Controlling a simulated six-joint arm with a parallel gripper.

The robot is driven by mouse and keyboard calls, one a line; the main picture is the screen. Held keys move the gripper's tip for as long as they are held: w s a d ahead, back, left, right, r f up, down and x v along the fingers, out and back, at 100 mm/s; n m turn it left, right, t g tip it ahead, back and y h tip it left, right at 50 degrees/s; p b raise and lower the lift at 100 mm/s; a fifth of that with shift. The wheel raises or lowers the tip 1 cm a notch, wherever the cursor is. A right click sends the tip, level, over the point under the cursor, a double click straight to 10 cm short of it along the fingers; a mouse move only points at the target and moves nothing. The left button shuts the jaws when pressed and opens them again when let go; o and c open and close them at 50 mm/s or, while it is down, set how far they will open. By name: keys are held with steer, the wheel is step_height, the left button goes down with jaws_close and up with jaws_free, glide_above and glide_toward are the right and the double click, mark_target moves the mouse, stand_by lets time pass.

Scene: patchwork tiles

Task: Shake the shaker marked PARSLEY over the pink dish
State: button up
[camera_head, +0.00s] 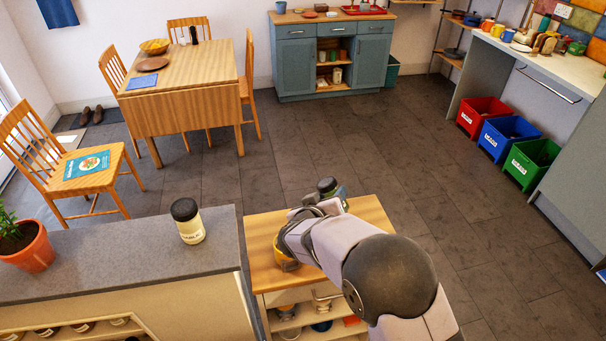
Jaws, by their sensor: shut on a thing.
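My gripper (318,208) is over the wooden-topped unit at the lower middle, shut on a small container with a dark cap (327,185). The container's greenish body (342,193) shows only in part past my gripper, and I cannot read any label on it. A cream jar (190,229) with a black lid stands upright on the grey counter to the left, apart from my gripper; its lettering is too small to read. I see no pink dish; my arm hides part of the wooden top.
A yellow-orange bowl (286,261) is on the wooden top (262,228), partly behind my arm. A potted plant (30,247) stands on the grey counter (120,257) at the left. Red, blue and green bins are at the right. The tiled floor (340,145) beyond is clear.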

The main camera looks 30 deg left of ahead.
steer(key=d+f+n, duration=0.2)
steer(key=d+n, duration=0.3)
steer(key=d, duration=0.1)
steer(key=shift+s+d+f, duration=0.2)
steer(key=shift+s+d, duration=0.1)
steer(key=shift+s, duration=0.05)
steer(key=shift+n+h, duration=0.3)
